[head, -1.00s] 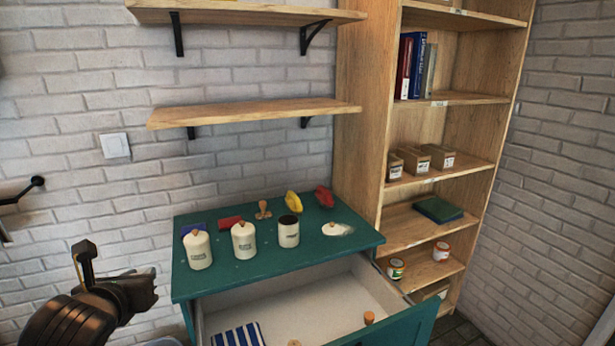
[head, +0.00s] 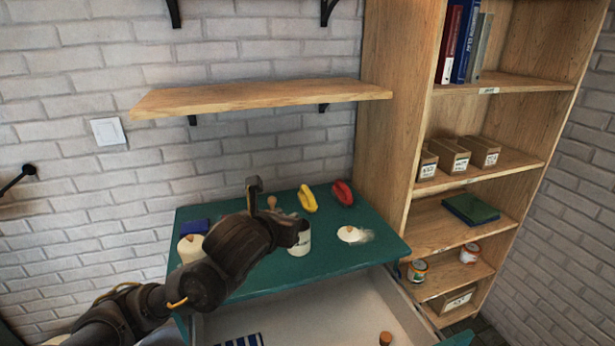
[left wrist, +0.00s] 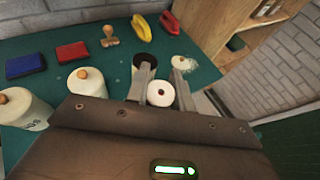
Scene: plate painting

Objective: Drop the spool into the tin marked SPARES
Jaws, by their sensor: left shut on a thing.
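My left gripper (head: 298,226) is over the green cabinet top, in front of an open cream tin (head: 302,242). The open tin's dark mouth (left wrist: 142,61) shows just beyond the fingers, partly hidden by one. The spool looks close to the tin, but I cannot tell how high above it. Two lidded cream tins (left wrist: 87,82) (left wrist: 22,108) stand to the left. I cannot read SPARES on any label. My right gripper is out of view.
A loose lid (head: 351,234) lies right of the open tin. Yellow (head: 308,198) and red (head: 342,192) objects, a wooden stamp (left wrist: 109,37) and red (left wrist: 72,52) and blue (left wrist: 26,66) pads lie behind. The drawer (head: 330,312) below is open. A wall shelf (head: 260,97) hangs above.

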